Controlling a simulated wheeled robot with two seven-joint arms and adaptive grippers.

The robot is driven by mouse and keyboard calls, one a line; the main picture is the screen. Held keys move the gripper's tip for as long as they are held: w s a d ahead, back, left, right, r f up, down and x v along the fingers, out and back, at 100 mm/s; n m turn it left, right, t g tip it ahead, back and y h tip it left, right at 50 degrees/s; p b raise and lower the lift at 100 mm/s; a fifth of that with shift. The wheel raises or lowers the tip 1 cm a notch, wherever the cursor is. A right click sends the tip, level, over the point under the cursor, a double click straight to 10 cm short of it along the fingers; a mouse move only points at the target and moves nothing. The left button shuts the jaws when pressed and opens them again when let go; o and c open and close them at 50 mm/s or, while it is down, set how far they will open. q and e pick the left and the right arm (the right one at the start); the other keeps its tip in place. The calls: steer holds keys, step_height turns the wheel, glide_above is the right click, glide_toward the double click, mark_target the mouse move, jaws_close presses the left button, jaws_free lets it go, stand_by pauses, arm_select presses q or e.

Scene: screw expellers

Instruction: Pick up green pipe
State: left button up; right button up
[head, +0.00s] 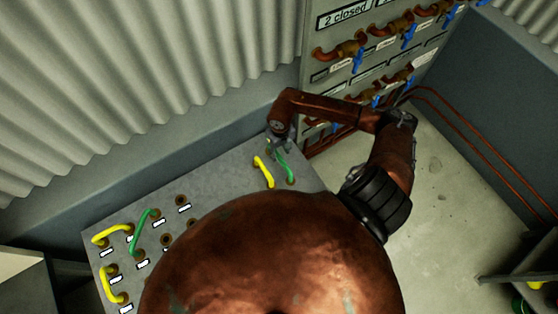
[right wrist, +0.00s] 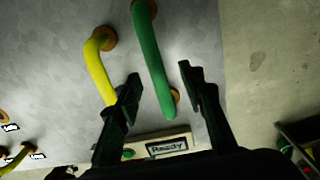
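A green pipe (head: 283,165) stands at the far right corner of the grey panel in the head view, beside a yellow pipe (head: 263,171). My right gripper (head: 281,140) is over the far end of this green pipe. In the right wrist view the right gripper (right wrist: 160,86) is open, and the green pipe (right wrist: 151,55) runs between its two fingers in the picture. I cannot tell whether the fingers touch it. Another green pipe (head: 143,231) stands at the panel's left. My left gripper is not in view.
The yellow pipe (right wrist: 94,68) is close to the left finger in the right wrist view. More yellow pipes (head: 110,236) and empty sockets are on the panel's left. A valve board (head: 352,70) with blue handles rises behind my right arm. A "Ready" sign (right wrist: 167,147) shows near the gripper.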

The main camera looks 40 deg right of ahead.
mark_target(280, 157)
steer(key=shift+s+a+f+p, duration=0.15)
steer(key=shift+f+p, duration=0.55)
steer(key=shift+f, duration=1.8)
steer(key=shift+c, duration=0.3)
jaws_close()
